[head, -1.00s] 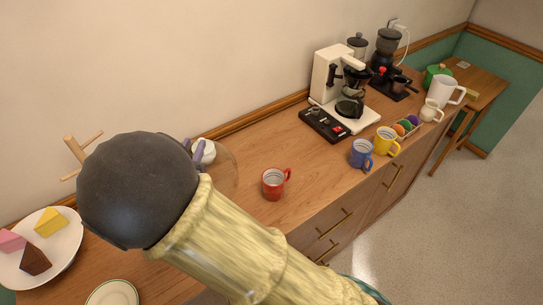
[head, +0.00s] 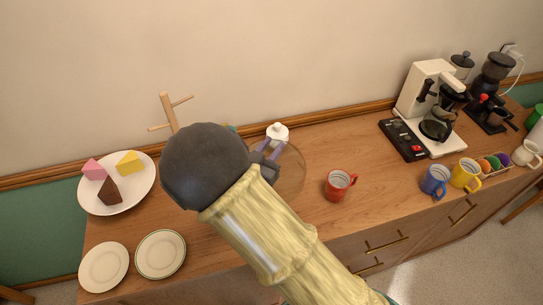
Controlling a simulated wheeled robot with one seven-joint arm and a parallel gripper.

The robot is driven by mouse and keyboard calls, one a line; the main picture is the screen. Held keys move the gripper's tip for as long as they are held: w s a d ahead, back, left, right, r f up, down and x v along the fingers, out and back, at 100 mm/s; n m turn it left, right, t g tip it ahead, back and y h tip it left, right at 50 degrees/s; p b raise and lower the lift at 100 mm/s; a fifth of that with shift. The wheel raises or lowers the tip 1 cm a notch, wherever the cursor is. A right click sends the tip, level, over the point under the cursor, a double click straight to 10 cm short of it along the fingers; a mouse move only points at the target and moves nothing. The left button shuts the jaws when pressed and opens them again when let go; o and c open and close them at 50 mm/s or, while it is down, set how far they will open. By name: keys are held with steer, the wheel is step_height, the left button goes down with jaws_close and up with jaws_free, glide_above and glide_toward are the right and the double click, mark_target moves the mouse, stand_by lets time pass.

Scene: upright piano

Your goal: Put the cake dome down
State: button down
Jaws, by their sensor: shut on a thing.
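The cake dome (head: 292,174) is a clear, faintly brown-tinted glass cover, seen against the wooden counter just right of my gripper. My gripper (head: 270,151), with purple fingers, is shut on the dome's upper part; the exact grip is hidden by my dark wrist. I cannot tell whether the dome's rim touches the counter or hangs above it. A white plate (head: 141,190) at the far left holds a pink cake slice (head: 93,169), a yellow slice (head: 130,162) and a brown slice (head: 108,191), with no cover over them.
A white lidded pot (head: 277,132) stands behind the dome, and a red mug (head: 337,187) to its right. A wooden mug tree (head: 168,112) is partly behind my wrist. Two small plates (head: 103,267) (head: 161,254) lie front left. A coffee maker (head: 425,100) stands right.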

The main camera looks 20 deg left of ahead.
steer(key=shift+f, duration=1.85)
steer(key=shift+f, duration=0.15)
steer(key=c, duration=1.1)
jaws_free()
steer(key=shift+c, duration=0.2)
steer(key=b+v, duration=0.2)
steer(key=v, duration=1)
steer(key=shift+b, duration=0.3)
